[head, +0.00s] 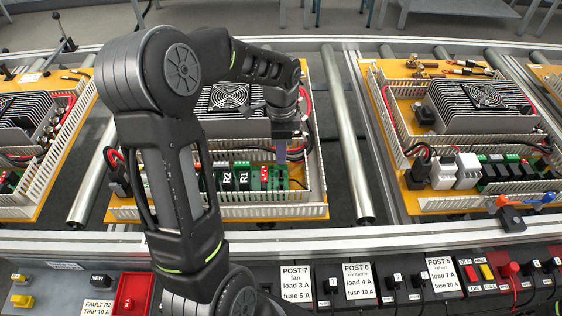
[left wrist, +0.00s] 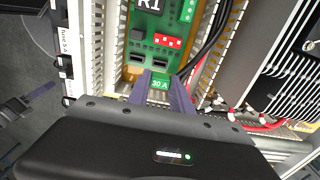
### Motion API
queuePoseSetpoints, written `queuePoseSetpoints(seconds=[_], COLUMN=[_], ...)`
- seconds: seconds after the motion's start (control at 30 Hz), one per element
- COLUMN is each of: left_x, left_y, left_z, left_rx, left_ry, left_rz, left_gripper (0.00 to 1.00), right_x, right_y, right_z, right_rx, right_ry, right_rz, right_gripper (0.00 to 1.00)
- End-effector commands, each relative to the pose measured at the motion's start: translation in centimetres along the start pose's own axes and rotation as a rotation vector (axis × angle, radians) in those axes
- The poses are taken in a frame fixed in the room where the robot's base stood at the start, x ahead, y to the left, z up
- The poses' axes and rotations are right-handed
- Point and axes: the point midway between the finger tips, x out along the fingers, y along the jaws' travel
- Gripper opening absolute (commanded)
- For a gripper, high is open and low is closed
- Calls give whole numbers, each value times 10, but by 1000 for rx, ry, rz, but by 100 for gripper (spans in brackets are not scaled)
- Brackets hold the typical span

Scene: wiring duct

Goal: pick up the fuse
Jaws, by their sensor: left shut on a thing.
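The fuse (left wrist: 159,83), a small green piece marked 30 A, sits between the two purple fingers of my left gripper (left wrist: 161,90) in the left wrist view. The fingers are shut on it. Behind it is a green circuit board (left wrist: 150,30) with two dark slots and a red block. I cannot tell whether the fuse still touches the board. In the head view my left gripper (head: 282,152) points down over the right end of the board in the middle panel, and the fuse cannot be made out there. My right gripper is not in view.
White slotted duct walls (head: 314,130) and a finned fan unit (head: 232,98) stand close around the gripper. Another panel (head: 400,205) lies to the right. In front is a console with a POST 7 card (head: 296,283), a red tray (head: 132,292) and several switches.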

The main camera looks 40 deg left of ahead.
Motion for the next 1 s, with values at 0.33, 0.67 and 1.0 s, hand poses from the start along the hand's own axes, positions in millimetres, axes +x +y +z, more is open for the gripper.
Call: queuePoseSetpoints(seconds=[0.33,0.67,1.0], left_x=[-32,-31,-33], left_y=[0,0,0], left_z=[0,0,0], left_rx=[0,0,0], left_ry=[1,0,0], left_rz=[0,1,1], left_gripper=[0,0,0], right_x=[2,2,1], right_y=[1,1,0], right_z=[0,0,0], right_rx=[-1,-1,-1], right_ry=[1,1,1], right_rz=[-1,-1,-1], right_gripper=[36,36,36])
